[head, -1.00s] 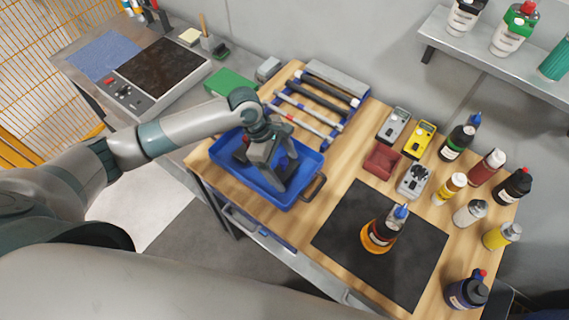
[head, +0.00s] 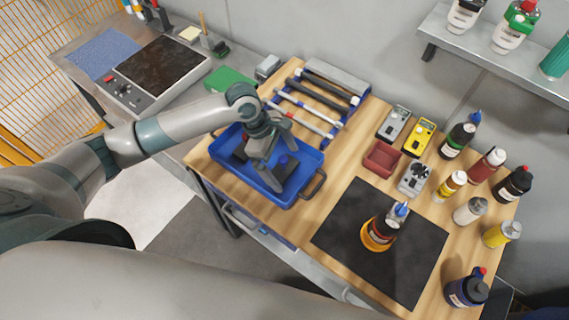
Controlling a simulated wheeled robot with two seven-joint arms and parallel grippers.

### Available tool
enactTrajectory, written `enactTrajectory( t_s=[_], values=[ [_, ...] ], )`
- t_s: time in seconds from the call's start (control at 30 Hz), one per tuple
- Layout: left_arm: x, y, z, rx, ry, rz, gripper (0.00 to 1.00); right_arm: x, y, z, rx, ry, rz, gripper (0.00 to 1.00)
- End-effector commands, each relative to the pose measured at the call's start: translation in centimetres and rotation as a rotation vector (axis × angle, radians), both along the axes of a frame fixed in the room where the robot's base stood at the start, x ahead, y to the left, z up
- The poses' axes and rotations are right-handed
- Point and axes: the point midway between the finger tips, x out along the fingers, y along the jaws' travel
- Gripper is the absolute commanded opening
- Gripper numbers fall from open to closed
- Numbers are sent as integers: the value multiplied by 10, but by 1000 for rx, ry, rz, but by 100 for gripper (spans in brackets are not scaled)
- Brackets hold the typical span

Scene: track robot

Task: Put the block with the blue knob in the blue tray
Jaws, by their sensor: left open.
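The blue tray (head: 284,199) stands on the wooden bench at its left side. A dark block with a blue knob (head: 283,161) sits inside the tray, toward its right part. My left gripper (head: 272,163) is open above the tray, just left of the knob, and partly covers the block. I cannot tell whether it touches the block. Another dark block (head: 240,151) is in the left part of the tray, partly hidden by the gripper. My right gripper does not show.
A rack with dark and light rods (head: 318,100) stands behind the tray. Grey, yellow and red boxes (head: 420,137) and several bottles (head: 468,211) fill the right side.

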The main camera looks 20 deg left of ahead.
Motion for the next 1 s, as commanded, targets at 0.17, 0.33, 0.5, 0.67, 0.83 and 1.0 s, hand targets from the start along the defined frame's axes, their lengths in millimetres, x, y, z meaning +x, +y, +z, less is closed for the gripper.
enactTrajectory(
  t_s=[0.17,0.33,0.5,0.67,0.83,1.0],
  values=[
    [1,9,21,-1,-4,0,99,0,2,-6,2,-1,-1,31],
    [1,20,48,-1,-4,-1,99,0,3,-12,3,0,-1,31],
    [1,32,76,0,-4,-1,99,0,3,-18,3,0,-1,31],
    [1,39,94,-1,-1,0,99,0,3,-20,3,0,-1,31],
    [1,42,103,-1,-1,0,99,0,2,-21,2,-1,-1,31],
    [0,42,104,-1,0,0,99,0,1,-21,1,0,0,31]
  ],
)
